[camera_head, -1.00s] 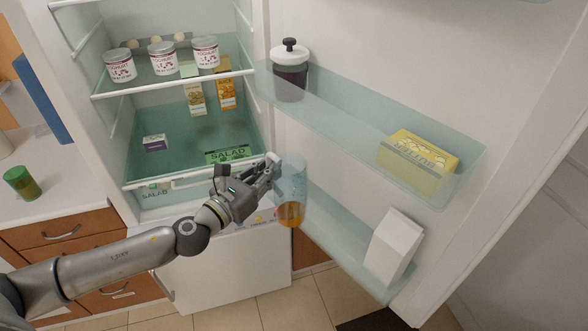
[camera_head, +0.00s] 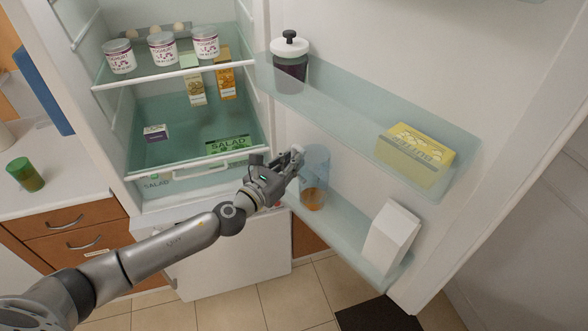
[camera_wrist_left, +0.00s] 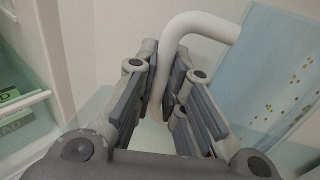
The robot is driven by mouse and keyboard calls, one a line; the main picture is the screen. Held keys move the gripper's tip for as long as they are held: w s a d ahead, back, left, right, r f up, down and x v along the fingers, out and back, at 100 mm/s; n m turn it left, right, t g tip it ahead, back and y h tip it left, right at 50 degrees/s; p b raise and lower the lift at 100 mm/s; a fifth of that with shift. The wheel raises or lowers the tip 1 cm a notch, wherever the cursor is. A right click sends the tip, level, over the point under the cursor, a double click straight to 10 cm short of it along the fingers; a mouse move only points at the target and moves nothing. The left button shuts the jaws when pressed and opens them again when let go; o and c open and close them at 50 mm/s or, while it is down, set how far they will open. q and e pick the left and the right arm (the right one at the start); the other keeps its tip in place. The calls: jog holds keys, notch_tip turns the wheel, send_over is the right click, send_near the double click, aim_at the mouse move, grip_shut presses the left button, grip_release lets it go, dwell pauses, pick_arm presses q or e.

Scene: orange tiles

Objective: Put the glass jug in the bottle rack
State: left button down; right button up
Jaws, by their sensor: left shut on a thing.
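The glass jug (camera_head: 314,172) is a clear bluish vessel with orange liquid at its bottom. It is upright at the lower door shelf, the bottle rack (camera_head: 350,236), near its left end. I cannot tell whether its base touches the shelf floor. My left gripper (camera_head: 296,158) is shut on the jug's handle, on the jug's left side. In the left wrist view the white curved handle (camera_wrist_left: 190,40) runs between the fingers (camera_wrist_left: 165,100), with the speckled blue jug wall (camera_wrist_left: 268,75) at the right. My right gripper is not in view.
A white carton (camera_head: 391,238) stands at the right end of the lower door shelf. Above, the upper door shelf (camera_head: 340,115) holds a black-lidded jar (camera_head: 290,62) and a yellow butter box (camera_head: 418,152). Fridge shelves with yoghurt pots (camera_head: 162,48) are at the left.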

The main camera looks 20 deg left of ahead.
pick_arm(q)
notch_tip(320, 180, down, 2)
jog(key=shift+f+b, duration=0.1)
jog(key=shift+b, duration=0.25)
jog(key=shift+f, duration=0.3)
jog(key=shift+w+d+f, duration=0.1)
jog(key=shift+w, duration=0.1)
jog(key=shift+f, duration=0.1)
jog(key=c, duration=2)
grip_release()
jog(key=shift+f, duration=0.15)
jog(key=o, duration=0.5)
jog(key=shift+r, duration=0.2)
